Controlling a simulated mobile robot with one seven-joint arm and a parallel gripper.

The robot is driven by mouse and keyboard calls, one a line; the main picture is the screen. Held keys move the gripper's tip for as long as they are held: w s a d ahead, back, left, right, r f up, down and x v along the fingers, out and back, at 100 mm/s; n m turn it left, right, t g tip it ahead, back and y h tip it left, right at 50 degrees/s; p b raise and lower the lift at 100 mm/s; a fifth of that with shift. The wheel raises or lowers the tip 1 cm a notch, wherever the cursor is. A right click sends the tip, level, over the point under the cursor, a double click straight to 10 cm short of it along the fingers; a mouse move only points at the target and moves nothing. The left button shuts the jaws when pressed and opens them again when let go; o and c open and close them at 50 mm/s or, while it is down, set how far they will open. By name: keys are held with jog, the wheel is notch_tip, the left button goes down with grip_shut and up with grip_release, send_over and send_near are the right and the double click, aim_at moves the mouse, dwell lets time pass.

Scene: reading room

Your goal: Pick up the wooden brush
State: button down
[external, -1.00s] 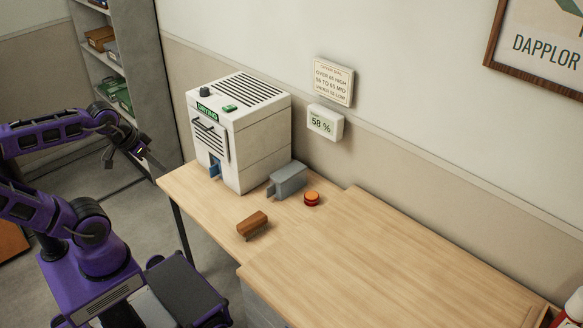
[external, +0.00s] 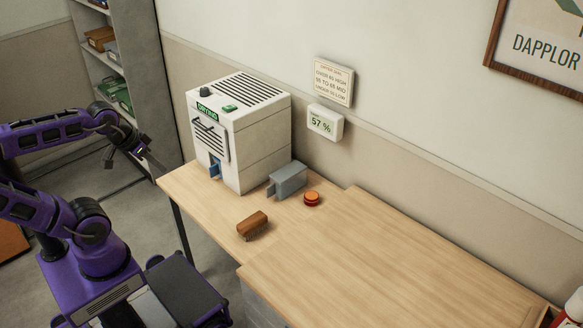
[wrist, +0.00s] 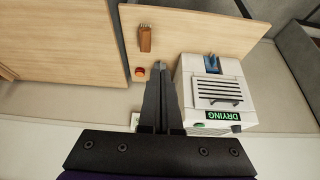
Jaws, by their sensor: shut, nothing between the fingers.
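The wooden brush (external: 252,224) lies on the light wood table near its front edge, with its brown back up and bristles showing below. In the wrist view the brush (wrist: 145,39) is beyond my fingertips, a little to the left. My gripper (external: 144,158) is left of the table in the external view, away from the brush. Its two fingers (wrist: 161,68) are together with nothing between them.
A white drying cabinet (external: 240,130) stands at the table's back left. A grey block-like holder (external: 287,180) and a red-orange button (external: 312,198) stand beside it. A raised wooden desktop (external: 390,260) is clear on the right. A wall display (external: 325,121) reads 57 %.

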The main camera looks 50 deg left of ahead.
jog(key=shift+c, duration=0.2)
grip_release()
